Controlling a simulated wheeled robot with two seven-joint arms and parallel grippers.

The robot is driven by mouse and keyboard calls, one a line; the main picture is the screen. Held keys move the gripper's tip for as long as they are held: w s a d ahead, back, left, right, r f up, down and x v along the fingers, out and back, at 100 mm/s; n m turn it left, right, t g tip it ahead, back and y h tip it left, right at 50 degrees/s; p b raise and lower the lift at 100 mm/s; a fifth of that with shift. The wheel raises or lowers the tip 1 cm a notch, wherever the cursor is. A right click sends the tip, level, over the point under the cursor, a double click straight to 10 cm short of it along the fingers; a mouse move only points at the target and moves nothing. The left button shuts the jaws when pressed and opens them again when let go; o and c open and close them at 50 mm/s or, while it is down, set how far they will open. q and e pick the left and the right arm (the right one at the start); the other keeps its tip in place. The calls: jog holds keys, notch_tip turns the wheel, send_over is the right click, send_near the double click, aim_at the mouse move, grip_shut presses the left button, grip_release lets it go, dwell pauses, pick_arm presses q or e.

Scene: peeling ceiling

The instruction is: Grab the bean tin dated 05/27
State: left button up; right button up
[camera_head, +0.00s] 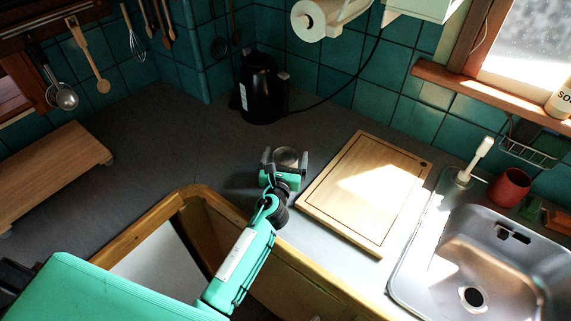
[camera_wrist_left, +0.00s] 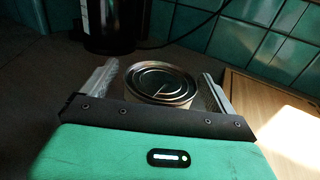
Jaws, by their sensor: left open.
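A metal tin (camera_head: 287,157) stands on the dark grey counter, left of the cutting board. In the left wrist view the tin's ringed lid (camera_wrist_left: 160,82) shows from above. No date can be read on it in either view. My left gripper (camera_head: 285,163) is open, with one finger on each side of the tin; it also shows in the left wrist view (camera_wrist_left: 160,90). I cannot tell whether the fingers touch the tin. The gripper body hides much of the tin's side. My right gripper is not in view.
A wooden cutting board (camera_head: 345,195) lies right of the tin. A black kettle (camera_head: 259,90) stands behind it. A metal sink (camera_head: 440,235) and a red cup (camera_head: 510,187) are at the right. A wooden stand (camera_head: 50,170) is at the left.

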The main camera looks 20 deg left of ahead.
pick_arm(q)
jog(key=shift+w, duration=0.1)
jog(key=c, duration=1.3)
jog(key=shift+r, duration=0.1)
